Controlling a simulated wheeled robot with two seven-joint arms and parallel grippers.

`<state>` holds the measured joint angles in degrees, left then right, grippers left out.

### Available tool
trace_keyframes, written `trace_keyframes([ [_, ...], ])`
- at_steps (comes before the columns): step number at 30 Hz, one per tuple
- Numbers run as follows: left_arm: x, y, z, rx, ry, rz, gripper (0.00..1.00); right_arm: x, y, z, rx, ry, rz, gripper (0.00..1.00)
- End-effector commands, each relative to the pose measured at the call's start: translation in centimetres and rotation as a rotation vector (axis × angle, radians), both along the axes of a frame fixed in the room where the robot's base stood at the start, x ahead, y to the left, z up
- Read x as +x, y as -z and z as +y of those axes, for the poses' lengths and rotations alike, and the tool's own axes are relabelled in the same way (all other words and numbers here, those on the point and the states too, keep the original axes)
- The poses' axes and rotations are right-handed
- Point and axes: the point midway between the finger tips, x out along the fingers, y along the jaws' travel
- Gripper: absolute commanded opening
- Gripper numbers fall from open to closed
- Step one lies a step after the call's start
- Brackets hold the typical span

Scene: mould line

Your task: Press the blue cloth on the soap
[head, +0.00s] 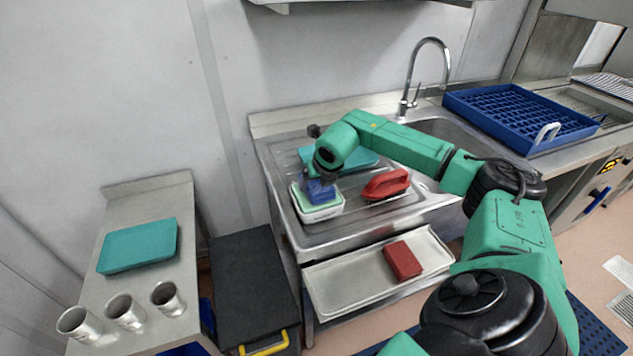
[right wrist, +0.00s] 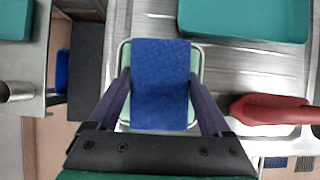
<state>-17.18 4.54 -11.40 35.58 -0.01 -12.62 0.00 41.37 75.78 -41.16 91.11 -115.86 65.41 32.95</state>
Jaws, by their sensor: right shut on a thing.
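The blue cloth (head: 320,191) is a folded pad between the fingers of my right gripper (head: 322,180). In the right wrist view the cloth (right wrist: 161,85) lies between both fingers, which are shut on its sides. The soap (head: 301,201) appears as a pale green surface in a white tub (head: 318,216) on the drainboard. The cloth is over it and hides its middle; green soap shows at the cloth's edges in the right wrist view (right wrist: 195,72). I cannot tell whether cloth and soap touch. My left gripper is not in view.
A red-handled tool (head: 386,184) lies right of the tub, and a teal tray (head: 350,160) behind it. A red block (head: 402,260) sits on a lower tray (head: 345,285). Steel cups (head: 125,311) stand on the left table. A blue rack (head: 520,115) is beyond the sink.

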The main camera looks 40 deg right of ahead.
Motion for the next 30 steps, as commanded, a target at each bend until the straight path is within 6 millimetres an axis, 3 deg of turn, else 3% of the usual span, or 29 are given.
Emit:
trace_keyframes([
  [30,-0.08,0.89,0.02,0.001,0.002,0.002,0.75,0.0,0.84,0.01,0.0,0.0,0.0,0.38],
])
